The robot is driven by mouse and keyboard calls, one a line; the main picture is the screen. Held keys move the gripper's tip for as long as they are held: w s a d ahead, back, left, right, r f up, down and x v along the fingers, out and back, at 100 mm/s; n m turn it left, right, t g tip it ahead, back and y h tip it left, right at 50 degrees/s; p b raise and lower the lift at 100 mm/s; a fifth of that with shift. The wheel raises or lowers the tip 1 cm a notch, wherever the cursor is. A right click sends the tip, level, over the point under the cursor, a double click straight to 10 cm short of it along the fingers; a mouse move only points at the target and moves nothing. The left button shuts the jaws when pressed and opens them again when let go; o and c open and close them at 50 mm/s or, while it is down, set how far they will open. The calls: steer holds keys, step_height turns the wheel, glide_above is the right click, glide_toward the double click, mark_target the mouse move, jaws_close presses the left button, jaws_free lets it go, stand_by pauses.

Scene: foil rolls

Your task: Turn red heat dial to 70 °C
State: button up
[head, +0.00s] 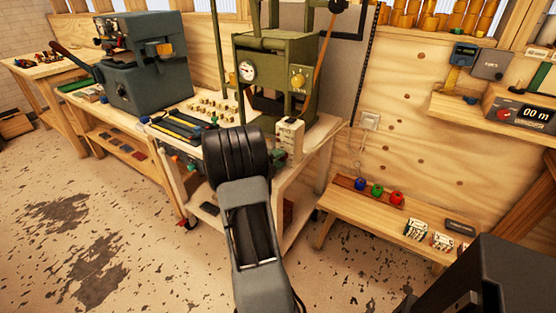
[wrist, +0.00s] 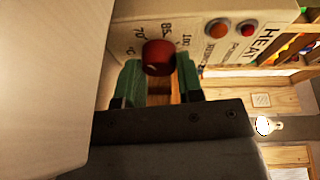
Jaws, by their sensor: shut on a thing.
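The red heat dial (wrist: 158,57) is on the pale front panel of the heat box (wrist: 125,15) in the wrist view. Marks including 70, 85 and 100 are printed around it; any pointer on the dial cannot be made out. My gripper (wrist: 159,76) has its two green fingers on either side of the dial, shut on it. In the head view the cream heat box (head: 290,138) stands at the front right of the green press's bench. My arm hides the gripper and the dial there.
An orange lamp (wrist: 216,28) and a red lamp (wrist: 246,30) are beside the dial. A large pale surface (wrist: 45,80) fills the wrist view's left. The green press (head: 275,70) stands behind the box. A low shelf (head: 370,215) with coloured knobs is to the right.

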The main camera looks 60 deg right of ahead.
steer(key=o, duration=0.9)
steer(key=v, duration=1.4)
steer(key=shift+f, duration=0.15)
